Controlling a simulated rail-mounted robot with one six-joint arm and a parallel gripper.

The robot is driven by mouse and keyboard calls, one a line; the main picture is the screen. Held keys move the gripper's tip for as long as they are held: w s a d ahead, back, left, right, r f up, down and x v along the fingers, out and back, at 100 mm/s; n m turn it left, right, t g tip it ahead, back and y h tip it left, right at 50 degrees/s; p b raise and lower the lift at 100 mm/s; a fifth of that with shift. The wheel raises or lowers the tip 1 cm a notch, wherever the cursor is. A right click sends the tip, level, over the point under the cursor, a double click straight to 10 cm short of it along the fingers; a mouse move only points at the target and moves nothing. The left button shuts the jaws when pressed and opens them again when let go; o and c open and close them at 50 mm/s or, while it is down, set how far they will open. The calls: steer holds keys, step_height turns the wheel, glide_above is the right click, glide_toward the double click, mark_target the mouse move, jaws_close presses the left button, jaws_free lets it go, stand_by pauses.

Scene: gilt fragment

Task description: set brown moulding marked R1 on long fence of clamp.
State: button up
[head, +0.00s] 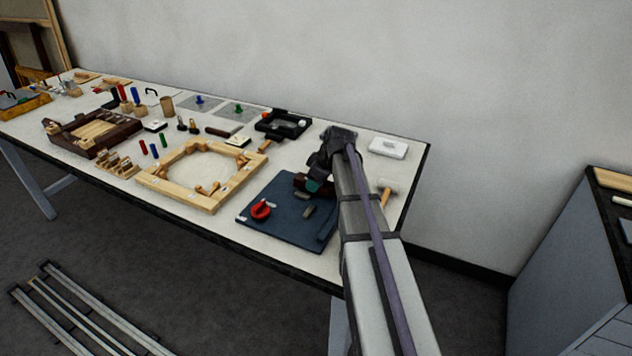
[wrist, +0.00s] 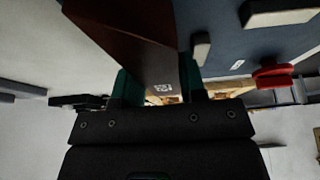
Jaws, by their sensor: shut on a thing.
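My gripper (head: 314,186) is shut on a brown moulding (head: 300,181) above the back of a dark blue board (head: 287,230). In the wrist view the moulding (wrist: 128,32) runs up and left from between the teal fingertips (wrist: 160,86). It bears a small white label, too small to read. The board (wrist: 222,22) carries a red knob (wrist: 271,77) and pale blocks (wrist: 280,17); the knob also shows in the head view (head: 261,210). I cannot tell which part is the clamp's long fence. The moulding appears clear of the board, but my arm hides part of it.
A pale wooden frame (head: 153,182) lies left of the board. A black tray (head: 262,126) is behind, and a mallet (head: 387,187) and white box (head: 388,147) are to the right. Several small tools and a dark brown frame (head: 78,146) fill the left of the table.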

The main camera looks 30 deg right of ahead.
steer(key=shift+s+a+f+b, duration=0.1)
steer(key=shift+s+f+b, duration=0.25)
steer(key=shift+s+f, duration=0.1)
steer(key=o, duration=1.1)
steer(key=shift+a, duration=0.15)
steer(key=shift+c, duration=0.2)
steer(key=shift+r, duration=0.15)
steer(key=shift+w+d+r+p, duration=0.25)
steer(key=shift+r+p, duration=0.25)
steer(key=shift+p, duration=0.3)
steer(key=r+p, duration=0.4)
steer(key=p, duration=0.1)
steer(key=shift+w+d+r, duration=0.15)
steer(key=shift+w+r, duration=0.05)
steer(key=shift+r, duration=0.1)
step_height(320, 180, up, 7)
steer(key=p, duration=0.6)
steer(key=shift+p, duration=0.4)
